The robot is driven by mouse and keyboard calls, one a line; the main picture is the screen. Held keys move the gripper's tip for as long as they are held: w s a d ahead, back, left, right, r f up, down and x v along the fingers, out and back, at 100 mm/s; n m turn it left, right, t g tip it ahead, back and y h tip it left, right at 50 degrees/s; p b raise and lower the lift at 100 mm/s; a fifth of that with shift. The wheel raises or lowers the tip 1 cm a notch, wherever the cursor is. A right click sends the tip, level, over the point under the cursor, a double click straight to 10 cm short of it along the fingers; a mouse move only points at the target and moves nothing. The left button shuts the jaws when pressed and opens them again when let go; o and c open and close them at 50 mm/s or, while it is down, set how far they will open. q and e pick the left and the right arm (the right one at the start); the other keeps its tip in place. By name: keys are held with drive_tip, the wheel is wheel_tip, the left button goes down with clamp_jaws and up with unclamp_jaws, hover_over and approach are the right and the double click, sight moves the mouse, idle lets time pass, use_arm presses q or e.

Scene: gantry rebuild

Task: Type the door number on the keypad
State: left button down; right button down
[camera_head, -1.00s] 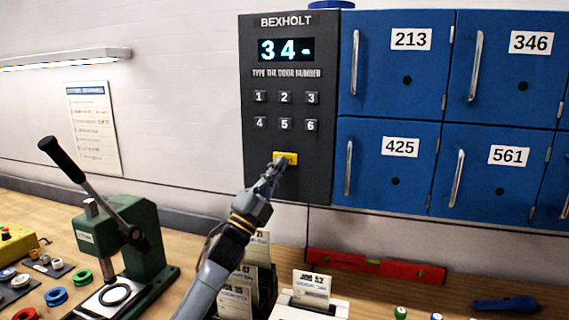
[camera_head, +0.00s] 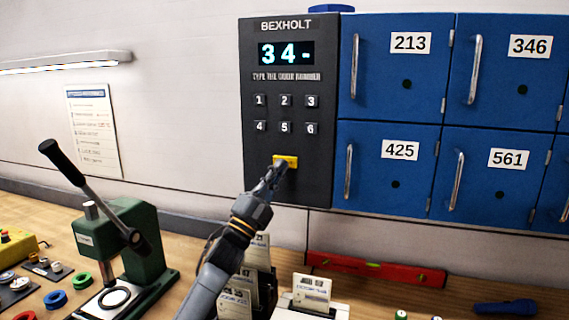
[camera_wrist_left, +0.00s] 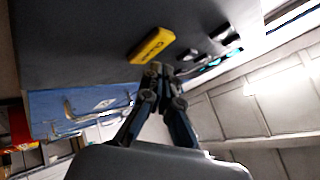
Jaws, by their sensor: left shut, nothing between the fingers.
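The dark keypad panel (camera_head: 262,180) headed BEXHOLT is on the wall. Its display (camera_head: 286,53) reads "34-". My right gripper is not in view.
Blue lockers right of the panel carry numbers 213 (camera_head: 410,42), 346, 425 and 561. On the bench stand a green press (camera_head: 140,240), card holders (camera_head: 312,290), a red level (camera_head: 375,270) and a dark blue tool (camera_head: 505,306). A notice sheet (camera_head: 92,130) hangs at left.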

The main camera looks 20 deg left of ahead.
use_arm(q)
drive_tip(key=shift+w, duration=0.1)
idle(0.3)
drive_tip(key=shift+w+b, duration=0.3)
drive_tip(key=shift+w, duration=0.45)
idle(0.6)
drive_tip(key=shift+s, duration=0.85)
